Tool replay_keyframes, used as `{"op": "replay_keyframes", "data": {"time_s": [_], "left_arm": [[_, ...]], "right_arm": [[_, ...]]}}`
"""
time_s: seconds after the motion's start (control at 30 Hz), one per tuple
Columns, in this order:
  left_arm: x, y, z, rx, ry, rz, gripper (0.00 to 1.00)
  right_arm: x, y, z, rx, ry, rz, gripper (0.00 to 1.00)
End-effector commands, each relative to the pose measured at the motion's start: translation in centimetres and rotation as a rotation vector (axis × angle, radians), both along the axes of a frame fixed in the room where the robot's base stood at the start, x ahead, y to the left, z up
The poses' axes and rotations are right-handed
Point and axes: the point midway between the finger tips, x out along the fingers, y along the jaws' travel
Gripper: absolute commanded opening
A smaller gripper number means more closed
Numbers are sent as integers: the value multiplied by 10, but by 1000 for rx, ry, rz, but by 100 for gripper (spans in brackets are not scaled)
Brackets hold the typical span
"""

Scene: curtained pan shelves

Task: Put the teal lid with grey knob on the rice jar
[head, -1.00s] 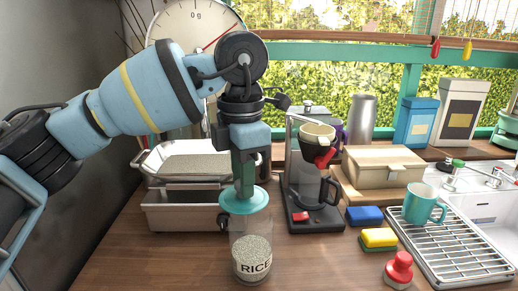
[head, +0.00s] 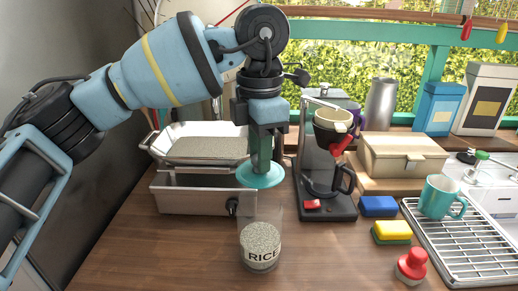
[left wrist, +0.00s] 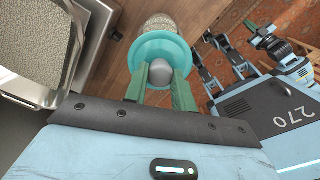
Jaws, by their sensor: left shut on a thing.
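The teal lid (head: 261,176) is a round disc, held roughly level by my left gripper (head: 261,160). In the left wrist view the lid (left wrist: 145,52) has its grey knob (left wrist: 160,72) between the fingers of my left gripper (left wrist: 160,92), which is shut on it. The rice jar (head: 260,245) is clear, partly filled with rice and marked RICE. It stands upright on the counter, below the lid in the head view. The lid appears apart from the rim. In the left wrist view the jar (left wrist: 158,22) shows past the lid, partly hidden by it. My right gripper seems to show small in that view; its jaws are unclear.
A coffee maker (head: 328,206) stands close right of the jar. A scale with a metal pan (head: 165,190) is behind left. A yellow sponge (head: 392,230), a red-knobbed item (head: 411,264) and a dish rack (head: 470,245) lie right. The counter left of the jar is clear.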

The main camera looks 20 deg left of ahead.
Motion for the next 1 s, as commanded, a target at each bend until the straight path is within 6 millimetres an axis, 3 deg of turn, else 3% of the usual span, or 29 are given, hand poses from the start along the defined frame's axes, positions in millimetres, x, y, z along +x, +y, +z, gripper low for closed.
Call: {"op": "replay_keyframes", "data": {"time_s": [0.5,1.0], "left_arm": [[1,0,-42,1,5,0,0],[1,0,-45,0,3,1,0]], "right_arm": [[-6,-4,-7,-10,15,11,0],[-5,0,-6,1,14,0,0]]}}
